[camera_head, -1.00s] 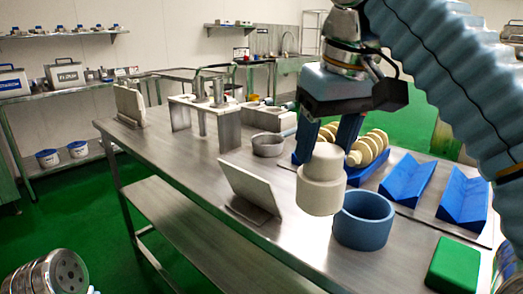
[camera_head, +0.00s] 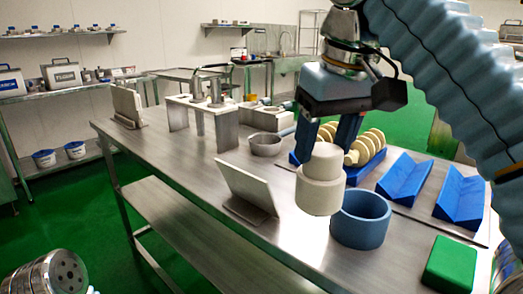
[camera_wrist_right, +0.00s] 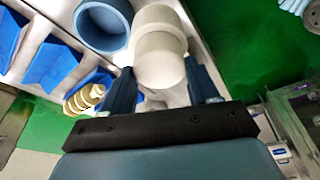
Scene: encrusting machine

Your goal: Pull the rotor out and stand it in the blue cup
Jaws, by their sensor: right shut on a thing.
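The rotor, a cream stepped cylinder (camera_head: 320,192), is held upright by my right gripper (camera_head: 334,146), narrower part up. The gripper's dark blue fingers sit on both sides of that narrower part. In the right wrist view the rotor (camera_wrist_right: 158,45) is between the fingertips of the gripper (camera_wrist_right: 162,78). The blue cup (camera_head: 360,219) stands on the table just right of the rotor, its mouth open and empty as far as I see. The rotor overlaps the cup's left rim in the head view; it is beside the cup, not in it. My left gripper is not in view.
A blue cradle with a cream ringed part (camera_head: 368,150) lies behind the rotor. Two blue V-shaped blocks (camera_head: 405,180) and a green block (camera_head: 450,264) are to the right. A tilted metal plate (camera_head: 247,186) and a metal pan (camera_head: 265,145) stand left on the steel table (camera_head: 190,172).

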